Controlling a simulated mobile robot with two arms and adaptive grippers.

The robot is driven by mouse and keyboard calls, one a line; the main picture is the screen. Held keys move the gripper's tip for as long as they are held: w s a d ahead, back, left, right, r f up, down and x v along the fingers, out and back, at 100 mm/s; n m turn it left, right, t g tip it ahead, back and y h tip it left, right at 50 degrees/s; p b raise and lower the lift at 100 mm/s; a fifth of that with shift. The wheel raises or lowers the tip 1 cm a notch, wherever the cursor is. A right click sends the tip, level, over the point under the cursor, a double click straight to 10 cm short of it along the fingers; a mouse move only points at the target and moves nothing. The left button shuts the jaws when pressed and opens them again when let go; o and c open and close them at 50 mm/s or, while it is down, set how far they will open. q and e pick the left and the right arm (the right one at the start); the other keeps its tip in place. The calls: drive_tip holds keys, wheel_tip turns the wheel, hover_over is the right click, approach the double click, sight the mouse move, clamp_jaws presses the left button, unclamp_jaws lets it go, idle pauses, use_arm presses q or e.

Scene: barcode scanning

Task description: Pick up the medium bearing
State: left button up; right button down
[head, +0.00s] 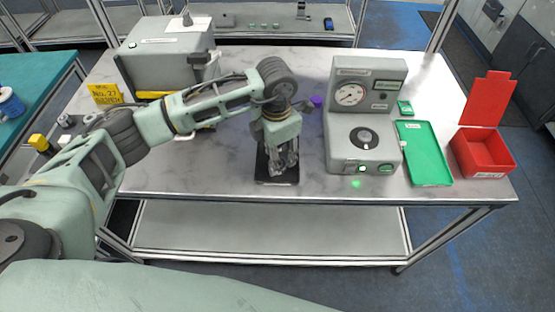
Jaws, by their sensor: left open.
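My left gripper (284,165) points down over a small black plate (276,181) near the front edge of the marble-topped table. Its fingers are open, just above or at the plate. I cannot make out a medium bearing for certain; the fingers hide much of the plate, and anything between them is unclear. My right gripper is not in view.
A grey gauge machine (345,158) with a dial and green light stands to the right. Beyond it are a green tray (424,150) and an open red box (482,152). A grey box-shaped machine (160,65) and yellow sign (105,94) stand left. A purple object (317,101) lies behind the gripper.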

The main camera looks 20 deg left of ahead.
use_arm(q)
drive_tip(key=shift+f, duration=1)
drive_tip(key=c, duration=0.9)
drive_tip(key=shift+c, duration=0.3)
drive_tip(key=shift+w+r, duration=0.1)
drive_tip(key=shift+r, duration=0.05)
